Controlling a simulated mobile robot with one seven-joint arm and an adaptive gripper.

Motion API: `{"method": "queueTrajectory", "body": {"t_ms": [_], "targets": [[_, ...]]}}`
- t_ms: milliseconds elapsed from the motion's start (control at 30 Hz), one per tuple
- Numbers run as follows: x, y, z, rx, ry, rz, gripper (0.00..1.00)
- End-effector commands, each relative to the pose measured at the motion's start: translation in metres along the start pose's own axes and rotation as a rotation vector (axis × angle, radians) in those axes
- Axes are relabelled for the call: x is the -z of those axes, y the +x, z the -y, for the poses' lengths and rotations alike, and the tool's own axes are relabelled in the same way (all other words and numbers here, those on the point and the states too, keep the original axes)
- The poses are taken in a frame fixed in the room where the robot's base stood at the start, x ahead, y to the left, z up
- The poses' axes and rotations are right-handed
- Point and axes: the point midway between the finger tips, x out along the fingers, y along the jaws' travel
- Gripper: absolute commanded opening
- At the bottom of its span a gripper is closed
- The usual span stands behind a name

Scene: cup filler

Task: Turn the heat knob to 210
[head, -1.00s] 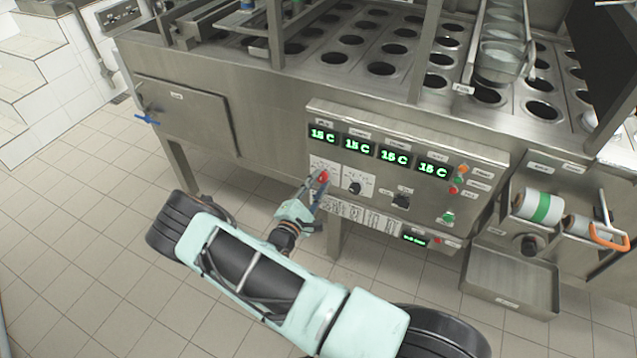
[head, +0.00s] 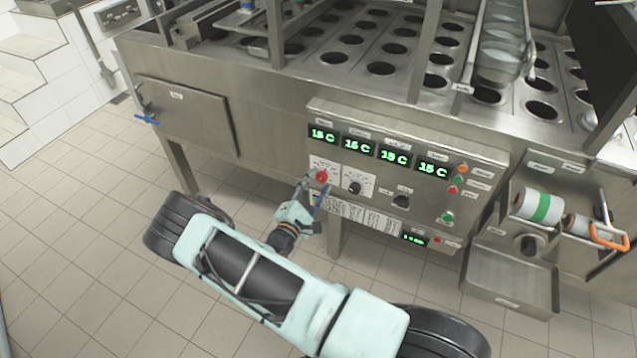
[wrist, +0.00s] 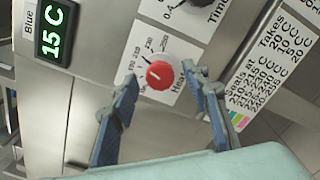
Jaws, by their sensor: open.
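The red heat knob (head: 321,175) sits on a white dial plate at the left of the control panel. In the wrist view the knob (wrist: 160,75) shows whole, with a short white mark on its face toward the upper left in the picture. My gripper (head: 314,188) is open in front of the knob. In the wrist view its blue fingers (wrist: 163,90) are spread on either side of the knob, with visible gaps to it.
A black time knob (head: 354,188) is just right of the heat knob. Green displays (head: 376,151) above read 15 C. Another black knob (head: 401,200) and coloured buttons (head: 455,181) are further right. A printed instruction label (head: 355,215) lies below.

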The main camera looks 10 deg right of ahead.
Motion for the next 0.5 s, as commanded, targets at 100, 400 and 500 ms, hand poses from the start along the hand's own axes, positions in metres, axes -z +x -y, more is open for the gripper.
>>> {"method": "queueTrajectory", "body": {"t_ms": [100, 400, 500], "targets": [[0.001, -0.019, -0.001, -0.001, 0.0, -0.004, 0.43], [0.001, -0.083, -0.001, -0.002, 0.0, -0.004, 0.43], [0.001, -0.098, -0.001, -0.001, 0.0, -0.003, 0.43]]}}
